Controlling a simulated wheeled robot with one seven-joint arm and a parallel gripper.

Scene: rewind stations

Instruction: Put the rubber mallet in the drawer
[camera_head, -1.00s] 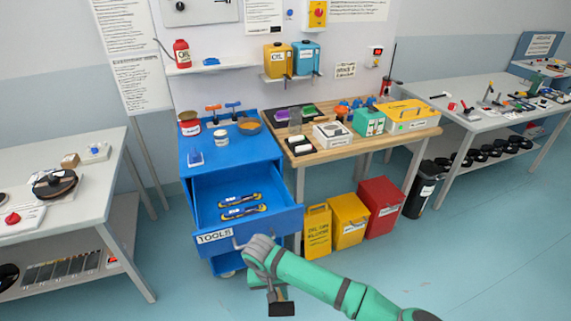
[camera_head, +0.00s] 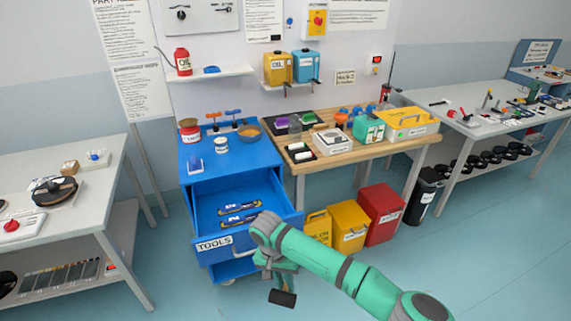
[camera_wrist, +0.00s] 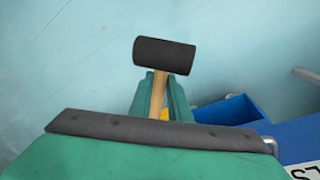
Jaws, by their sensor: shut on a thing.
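The rubber mallet has a black cylindrical head and a wooden handle. In the wrist view the mallet (camera_wrist: 164,56) stands out beyond my gripper (camera_wrist: 160,98), whose green fingers are shut on its handle. In the head view my gripper (camera_head: 279,268) is in front of the blue cabinet, with the black mallet head (camera_head: 282,298) hanging below it. The open drawer (camera_head: 277,228), labelled TOOLS, is just behind and to the left of my gripper. Two dark tools with yellow ends (camera_head: 239,214) lie in the drawer, and much of its floor is bare. The mallet is outside the drawer.
A grey table (camera_head: 100,190) is at the left. Open floor lies in front.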

